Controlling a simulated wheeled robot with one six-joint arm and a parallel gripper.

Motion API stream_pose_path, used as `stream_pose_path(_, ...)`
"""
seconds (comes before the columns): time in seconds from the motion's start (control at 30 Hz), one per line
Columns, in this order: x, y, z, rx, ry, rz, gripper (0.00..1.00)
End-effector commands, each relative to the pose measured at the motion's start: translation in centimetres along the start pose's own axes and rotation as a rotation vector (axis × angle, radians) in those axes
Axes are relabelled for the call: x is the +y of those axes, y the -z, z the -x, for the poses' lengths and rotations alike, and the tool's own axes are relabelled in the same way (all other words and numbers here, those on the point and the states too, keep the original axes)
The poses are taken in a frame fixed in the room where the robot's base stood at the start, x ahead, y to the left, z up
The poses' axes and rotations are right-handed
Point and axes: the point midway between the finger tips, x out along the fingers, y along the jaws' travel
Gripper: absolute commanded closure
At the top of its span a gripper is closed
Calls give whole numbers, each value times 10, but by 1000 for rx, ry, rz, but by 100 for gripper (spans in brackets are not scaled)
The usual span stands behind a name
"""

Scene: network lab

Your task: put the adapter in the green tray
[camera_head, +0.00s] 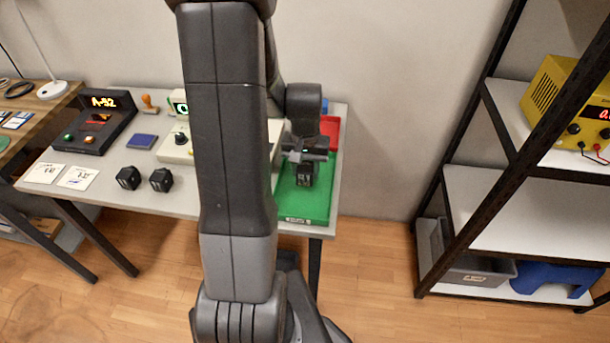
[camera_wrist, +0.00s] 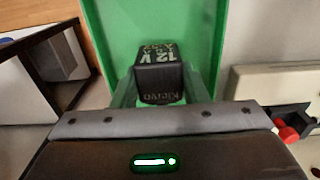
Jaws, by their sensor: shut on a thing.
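The adapter (camera_wrist: 160,78) is a black block with white print reading "12 V A-52" in the wrist view. My gripper (camera_head: 305,172) is shut on it, and the adapter also shows as a dark block below the jaws in the head view (camera_head: 304,178). The green tray (camera_head: 308,208) lies at the right end of the table. The adapter is over or in the tray; I cannot tell whether it touches the tray floor. The tray also fills the middle of the wrist view (camera_wrist: 108,22).
A display box (camera_head: 97,122) reads "A-52". A red tray (camera_head: 330,130) lies behind the green one. A beige device (camera_head: 175,150) is partly hidden by my arm. A shelf rack (camera_head: 500,200) stands right.

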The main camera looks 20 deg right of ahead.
Motion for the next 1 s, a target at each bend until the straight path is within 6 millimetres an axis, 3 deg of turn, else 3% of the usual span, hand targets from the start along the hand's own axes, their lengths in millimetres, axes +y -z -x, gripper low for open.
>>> stream_pose_path(0.2,0,0,-27,-2,0,0,87)
stream_pose_path(0.63,0,0,-34,0,0,0,87)
stream_pose_path(0.67,0,0,-32,0,0,0,54)
stream_pose_path(0.73,0,0,-32,-1,0,0,41)
stream_pose_path(1.0,0,0,-32,-1,0,0,38)
